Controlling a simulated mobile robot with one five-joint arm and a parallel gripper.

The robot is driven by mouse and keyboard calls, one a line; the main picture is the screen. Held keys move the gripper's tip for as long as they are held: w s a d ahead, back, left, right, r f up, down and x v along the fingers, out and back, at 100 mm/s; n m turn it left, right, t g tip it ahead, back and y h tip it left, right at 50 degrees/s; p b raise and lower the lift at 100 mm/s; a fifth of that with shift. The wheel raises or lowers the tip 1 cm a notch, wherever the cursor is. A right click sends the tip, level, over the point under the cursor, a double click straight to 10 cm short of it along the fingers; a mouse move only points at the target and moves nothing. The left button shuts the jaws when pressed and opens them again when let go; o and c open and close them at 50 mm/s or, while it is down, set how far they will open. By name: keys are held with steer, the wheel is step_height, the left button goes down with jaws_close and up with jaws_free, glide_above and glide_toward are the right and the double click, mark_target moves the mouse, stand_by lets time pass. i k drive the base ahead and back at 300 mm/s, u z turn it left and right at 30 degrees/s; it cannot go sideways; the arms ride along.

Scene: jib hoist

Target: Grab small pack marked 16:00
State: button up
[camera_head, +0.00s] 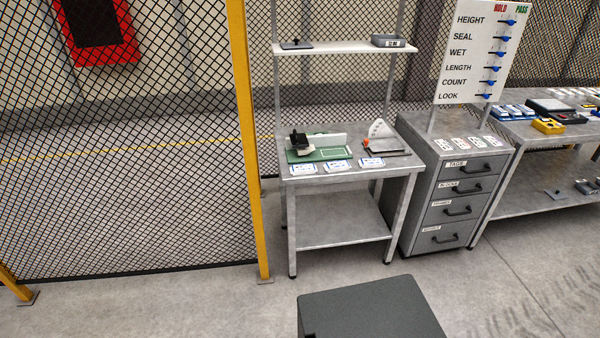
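Three small white and blue packs lie in a row along the front edge of the grey workbench (345,178): a left pack (303,168), a middle pack (336,165) and a right pack (370,162). Their print is too small to read, so I cannot tell which one is marked 16:00. More blue and white items (512,111) lie on the far right table, also unreadable. My gripper is not in view.
Behind the packs are a green board with a black device (300,142) and a grey plate with a white scale (380,130). A drawer cabinet (455,205) stands right of the bench. A yellow post (248,130) and mesh fence stand left.

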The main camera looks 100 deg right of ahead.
mark_target(339, 166)
steer(key=z, duration=0.05)
steer(key=i, duration=1.1)
steer(key=z, duration=3.6)
steer(key=i, duration=1)
steer(key=u, duration=0.1)
